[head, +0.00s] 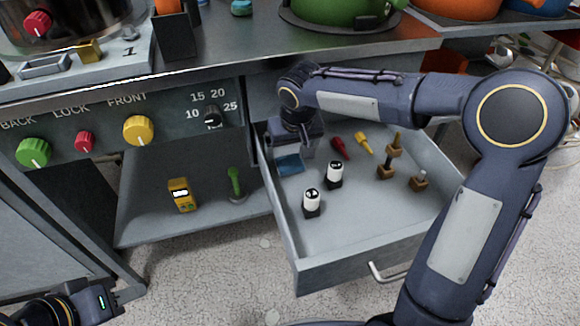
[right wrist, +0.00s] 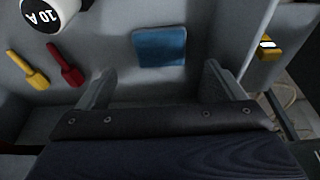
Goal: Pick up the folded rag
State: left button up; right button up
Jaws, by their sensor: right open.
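The folded rag (head: 289,166) is a small flat blue square on the floor of the open drawer (head: 345,262), near its left wall. In the right wrist view the rag (right wrist: 160,47) lies ahead of the fingertips, roughly central between them, with clear drawer floor around it. My right gripper (head: 293,147) points down into the drawer just behind the rag. In the right wrist view its two fingers (right wrist: 166,84) are wide apart with nothing between them. My left gripper (head: 122,292) is at the bottom left, away from the drawer; its jaws are too unclear to judge.
The drawer also holds two white-and-black fuses (head: 334,175), red (head: 340,148) and yellow (head: 364,142) tools, and wooden-looking pieces (head: 386,172). A yellow meter (head: 181,195) and green-handled item (head: 236,185) stand on the shelf left of it. The counter (head: 250,55) overhangs the drawer's back.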

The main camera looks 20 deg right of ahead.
aim_at(289, 161)
jog(key=b+x, duration=0.2)
jog(key=x, duration=0.3)
jog(key=shift+f, duration=0.35)
jog(key=shift+s+r, duration=0.1)
jog(key=c, duration=1.1)
jog(key=shift+o, duration=0.2)
jog(key=shift+r, duration=0.4)
notch_tip(289, 161, up, 2)
jog(key=shift+r+p, duration=0.15)
jog(key=shift+p, duration=0.35)
jog(key=s+a+r+p, duration=0.4)
jog(key=s+r, duration=0.6)
jog(key=s, duration=0.3)
jog(key=shift+s, duration=0.2)
